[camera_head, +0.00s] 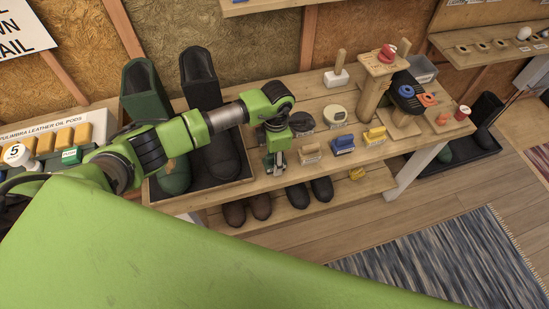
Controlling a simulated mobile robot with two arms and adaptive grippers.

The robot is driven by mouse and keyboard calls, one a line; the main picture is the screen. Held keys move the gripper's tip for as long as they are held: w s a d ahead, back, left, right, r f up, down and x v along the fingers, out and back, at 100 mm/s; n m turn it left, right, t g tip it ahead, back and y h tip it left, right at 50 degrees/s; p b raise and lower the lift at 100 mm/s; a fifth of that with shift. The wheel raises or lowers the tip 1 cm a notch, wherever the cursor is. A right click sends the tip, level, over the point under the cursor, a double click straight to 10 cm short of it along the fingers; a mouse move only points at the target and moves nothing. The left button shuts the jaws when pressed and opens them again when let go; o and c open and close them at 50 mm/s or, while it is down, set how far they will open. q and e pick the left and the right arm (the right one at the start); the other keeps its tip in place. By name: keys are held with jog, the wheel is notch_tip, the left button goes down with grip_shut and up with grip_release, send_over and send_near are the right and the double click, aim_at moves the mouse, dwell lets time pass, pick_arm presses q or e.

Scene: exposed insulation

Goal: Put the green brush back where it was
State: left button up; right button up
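My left gripper (275,163) points down at the front edge of the wooden bench (300,173), left of a row of brushes. A small dark green patch shows at its fingertips. It may be the green brush, but it is too small and too covered to be sure, and I cannot tell whether the fingers are shut on it. To the right stand a beige brush (310,154), a blue brush (343,145) and a yellow brush (374,136), in a line along the front of the bench. My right gripper is not in view.
Tall green boots (141,85) and black boots (200,75) stand in a tray at left. Behind the brushes are round tins (335,115). A wooden stand (376,85) rises at right. Shoes (261,206) sit on the lower shelf.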

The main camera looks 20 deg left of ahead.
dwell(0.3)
pick_arm(q)
jog(key=shift+r, duration=0.25)
jog(key=r, duration=0.3)
jog(key=r+b, duration=0.1)
jog(key=r, duration=0.3)
jog(key=r+b, duration=0.1)
jog(key=r, duration=0.2)
jog(key=shift+w+r, duration=0.25)
jog(key=shift+r, duration=0.7)
